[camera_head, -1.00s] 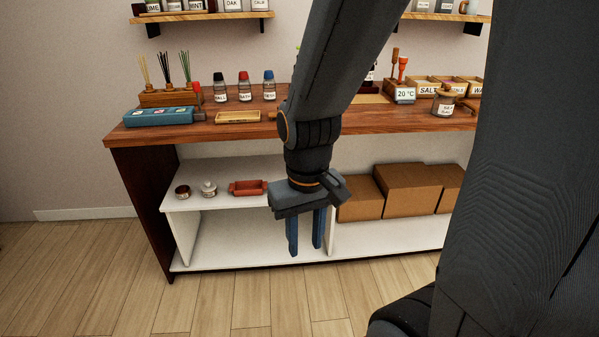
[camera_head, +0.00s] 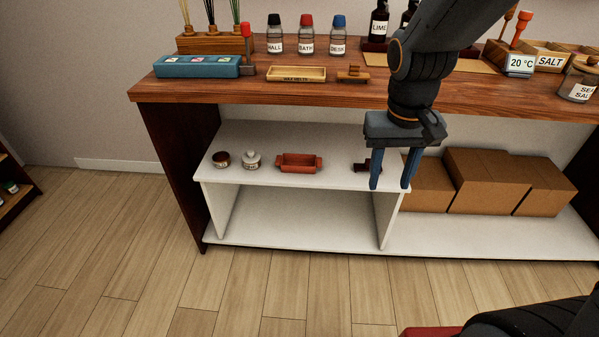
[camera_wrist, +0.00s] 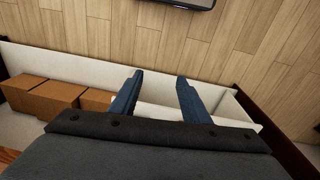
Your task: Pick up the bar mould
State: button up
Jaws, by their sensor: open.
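The bar mould (camera_head: 299,163) appears to be the reddish-brown rectangular tray with a tab at each end, lying on the white upper shelf under the counter. My gripper (camera_head: 390,186) is open and empty, fingers pointing down, in front of the shelf's right end. It is to the right of the mould and apart from it. In the wrist view my gripper (camera_wrist: 160,78) shows two spread blue fingers with nothing between them. I cannot make out the mould in the wrist view.
A dark tin (camera_head: 221,159) and a lidded pale jar (camera_head: 251,159) stand left of the mould. A small dark object (camera_head: 361,167) sits right of it, partly behind my finger. Cardboard boxes (camera_head: 481,180) fill the right bay. The wooden counter (camera_head: 200,90) overhangs the shelf.

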jog(key=w+a+f+t+b, duration=0.1)
jog(key=w+a+f+b, duration=0.4)
jog(key=w+b, duration=0.4)
jog(key=m+t+h+b, duration=0.15)
jog(key=t+b, duration=0.25)
jog(key=b, duration=2.6)
send_near(278, 159)
notch_tip(278, 159, down, 2)
jog(key=b+x, duration=0.1)
jog(key=x, duration=0.1)
jog(key=shift+w+f+n+b, duration=0.2)
jog(key=shift+w+n+b, duration=0.05)
jog(key=shift+b, duration=0.1)
jog(key=shift+w+d+b+x, duration=0.15)
jog(key=shift+b+x, duration=0.9)
jog(key=shift+x, duration=0.25)
jog(key=shift+w+d+b+x, duration=0.1)
jog(key=shift+b+x, duration=0.95)
jog(key=shift+x, duration=0.25)
jog(key=shift+r, duration=0.25)
jog(key=shift+c, duration=0.3)
grip_shut()
